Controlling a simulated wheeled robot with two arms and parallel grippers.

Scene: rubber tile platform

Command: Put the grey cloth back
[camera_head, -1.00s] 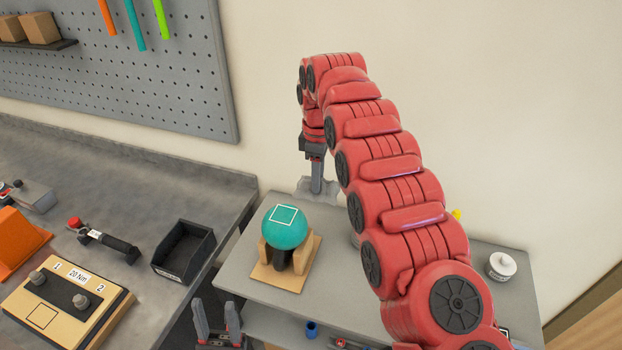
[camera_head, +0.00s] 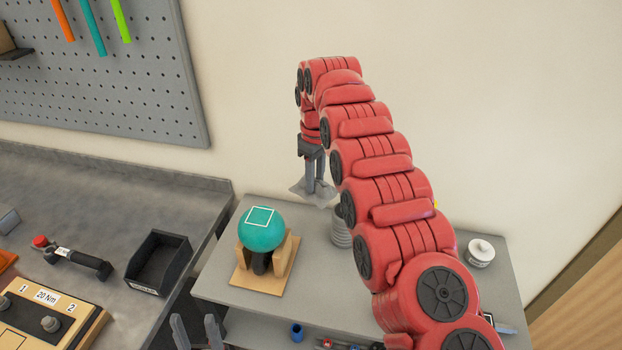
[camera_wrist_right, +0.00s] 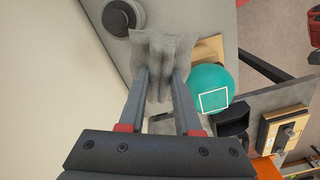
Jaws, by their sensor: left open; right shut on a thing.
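The grey cloth (camera_head: 298,188) hangs between the fingers of my right gripper (camera_head: 317,188), above the back edge of the grey shelf unit (camera_head: 220,280). In the right wrist view the cloth (camera_wrist_right: 165,45) is bunched between the two fingers and spreads out past their tips. The right gripper (camera_wrist_right: 160,82) is shut on it. My left gripper (camera_head: 197,328) is open and empty at the bottom of the head view, in front of the shelf unit; its lower part is cut off.
A teal ball (camera_head: 261,230) sits on a wooden stand (camera_head: 262,283) on the shelf unit. A ribbed grey cylinder (camera_head: 340,230) stands right of it, partly behind my right arm. A white jar (camera_head: 480,253) is at the right. A black bin (camera_head: 158,263) stands on the left bench.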

